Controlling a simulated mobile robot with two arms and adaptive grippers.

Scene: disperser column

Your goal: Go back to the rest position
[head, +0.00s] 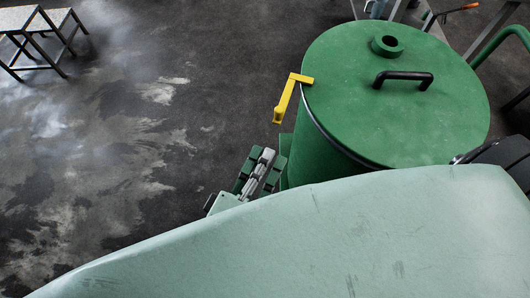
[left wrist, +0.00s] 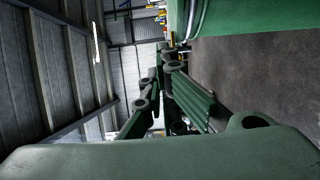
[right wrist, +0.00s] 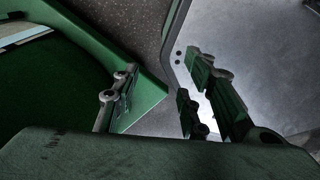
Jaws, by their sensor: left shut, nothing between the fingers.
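My left gripper (head: 262,170) is low beside the green drum's left wall in the head view, its fingers close together. In the left wrist view its fingers (left wrist: 166,75) point ahead, shut with nothing between them. My right gripper (right wrist: 158,90) shows in the right wrist view, with its fingers spread apart and nothing held between them. The right fingers are not clearly seen in the head view. My own pale green body covers the lower part of the head view.
The green drum (head: 345,110) has a closed lid with a black handle (head: 403,77) and a yellow latch (head: 289,97) sticking out at its left rim. A step stool (head: 38,35) stands far left. The floor between them is clear.

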